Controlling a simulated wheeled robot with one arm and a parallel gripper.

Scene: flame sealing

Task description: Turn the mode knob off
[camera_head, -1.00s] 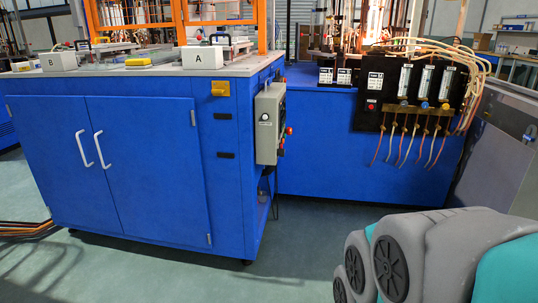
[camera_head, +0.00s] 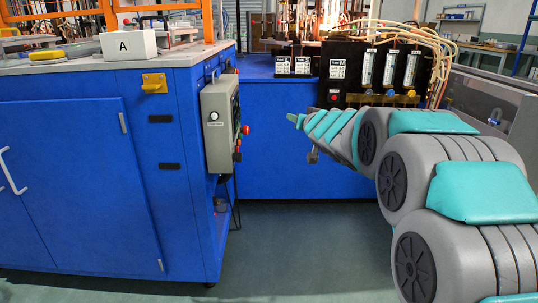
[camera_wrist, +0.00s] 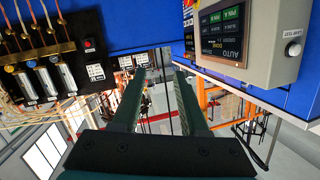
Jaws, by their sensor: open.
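The grey control box (camera_head: 217,125) is mounted on the right side of the blue cabinet. In the wrist view its face shows a dark screen (camera_wrist: 222,32) with lit text including "AUTO", and a white round button (camera_wrist: 293,49) marked as a lamp test. Small red controls (camera_head: 245,130) stick out on its right in the head view. I cannot make out which control is the mode knob. My gripper (camera_wrist: 158,78) is open with nothing between its fingers. It is to the right of the box and apart from it.
A black gauge panel (camera_head: 388,68) with thin hoses is behind my arm. A red button (camera_wrist: 88,44) sits on a dark panel. Green floor (camera_head: 290,245) is clear between cabinet and arm.

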